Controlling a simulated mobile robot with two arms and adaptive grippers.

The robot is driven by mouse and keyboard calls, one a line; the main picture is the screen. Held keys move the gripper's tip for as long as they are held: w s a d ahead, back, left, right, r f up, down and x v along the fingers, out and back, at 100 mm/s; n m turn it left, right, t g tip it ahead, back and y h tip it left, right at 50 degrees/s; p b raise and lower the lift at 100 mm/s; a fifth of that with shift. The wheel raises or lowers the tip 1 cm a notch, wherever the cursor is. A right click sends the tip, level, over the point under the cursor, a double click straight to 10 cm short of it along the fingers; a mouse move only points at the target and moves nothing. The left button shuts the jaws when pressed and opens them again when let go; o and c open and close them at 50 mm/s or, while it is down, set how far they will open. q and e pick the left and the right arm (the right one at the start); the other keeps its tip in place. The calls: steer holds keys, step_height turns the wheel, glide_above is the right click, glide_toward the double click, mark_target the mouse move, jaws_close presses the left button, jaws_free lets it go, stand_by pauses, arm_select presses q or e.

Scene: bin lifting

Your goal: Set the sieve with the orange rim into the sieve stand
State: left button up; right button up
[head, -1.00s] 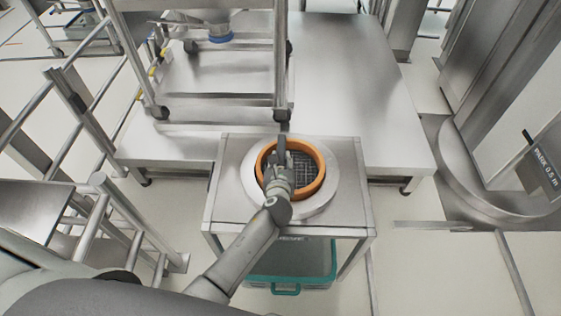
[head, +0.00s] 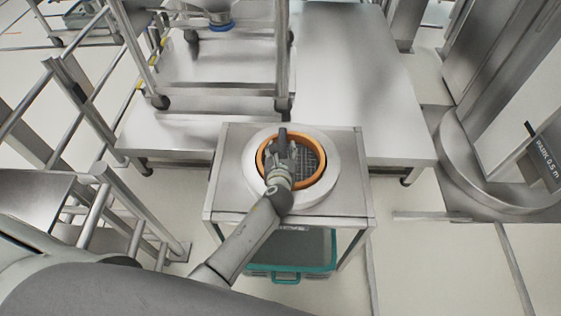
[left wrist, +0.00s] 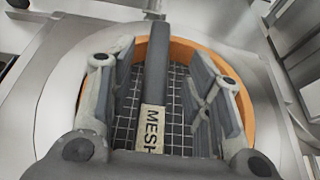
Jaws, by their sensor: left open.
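The sieve with the orange rim (head: 321,181) sits level inside the white ring of the sieve stand (head: 333,191), with the white ring showing all around it. Its dark wire mesh shows inside the rim, and the orange rim also shows in the left wrist view (left wrist: 262,122). A dark grey bar (left wrist: 157,75) runs across the sieve, with a "MESH" label by its near end. My left gripper (head: 282,148) is over the sieve. In the left wrist view my left gripper (left wrist: 160,85) is open, its fingers apart on either side of the bar. My right gripper is out of view.
The stand is on a small steel table (head: 228,190) with a teal-edged bin (head: 290,268) below. A wide low steel platform (head: 350,80) and a wheeled frame (head: 281,60) stand behind. Rails are at left, a large steel column base (head: 480,180) at right.

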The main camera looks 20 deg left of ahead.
arm_select(q)
steer(key=p+v, duration=0.1)
steer(key=v, duration=1.1)
steer(key=shift+r, duration=0.1)
